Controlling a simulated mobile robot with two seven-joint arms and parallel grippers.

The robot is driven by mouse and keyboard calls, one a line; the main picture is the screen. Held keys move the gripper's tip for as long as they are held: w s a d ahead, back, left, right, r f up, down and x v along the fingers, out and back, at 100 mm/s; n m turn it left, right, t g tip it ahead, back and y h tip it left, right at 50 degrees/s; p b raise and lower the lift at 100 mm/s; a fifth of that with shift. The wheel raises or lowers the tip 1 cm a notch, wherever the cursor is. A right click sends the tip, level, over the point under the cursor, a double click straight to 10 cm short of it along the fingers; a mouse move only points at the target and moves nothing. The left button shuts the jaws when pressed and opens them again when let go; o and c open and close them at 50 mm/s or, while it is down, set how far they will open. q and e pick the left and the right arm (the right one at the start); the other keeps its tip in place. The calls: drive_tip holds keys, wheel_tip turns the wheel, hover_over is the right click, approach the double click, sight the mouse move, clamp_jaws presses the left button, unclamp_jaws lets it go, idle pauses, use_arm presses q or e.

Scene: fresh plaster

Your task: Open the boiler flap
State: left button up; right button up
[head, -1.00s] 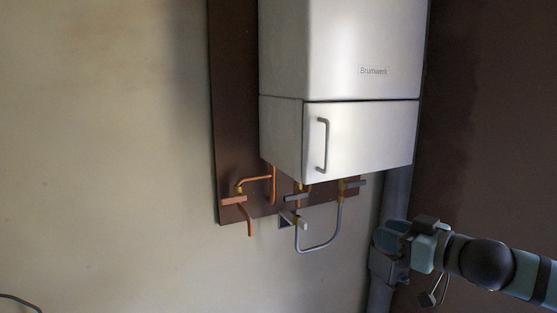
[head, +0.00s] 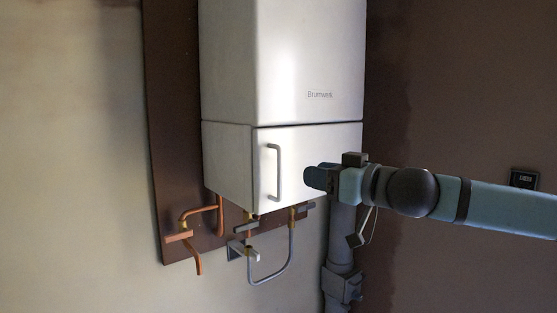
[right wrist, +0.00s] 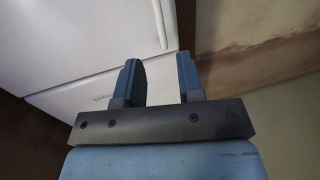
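The white boiler (head: 310,60) hangs on a brown board. Its lower front flap (head: 320,145) is closed, with a grey vertical bar handle (head: 274,172) near its left edge. My right gripper (head: 312,177) is to the right of the handle, in front of the flap's lower right part, apart from the handle. In the right wrist view its two blue fingers (right wrist: 159,82) stand apart with nothing between them. The flap (right wrist: 80,40) fills the upper left there, and the handle (right wrist: 158,25) shows beyond the fingers. My left gripper is not in view.
Copper pipes (head: 200,215) and a grey looped hose (head: 288,262) hang below the boiler. A thick grey vertical pipe (head: 340,240) runs below right. A small dark box (head: 524,178) is on the brown right wall. The space left of the handle is free.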

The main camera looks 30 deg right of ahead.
sight(280, 167)
drive_tip(key=p+x, duration=0.4)
drive_tip(key=x, duration=0.5)
drive_tip(key=shift+w+a, duration=0.15)
drive_tip(key=shift+w, duration=0.2)
clamp_jaws()
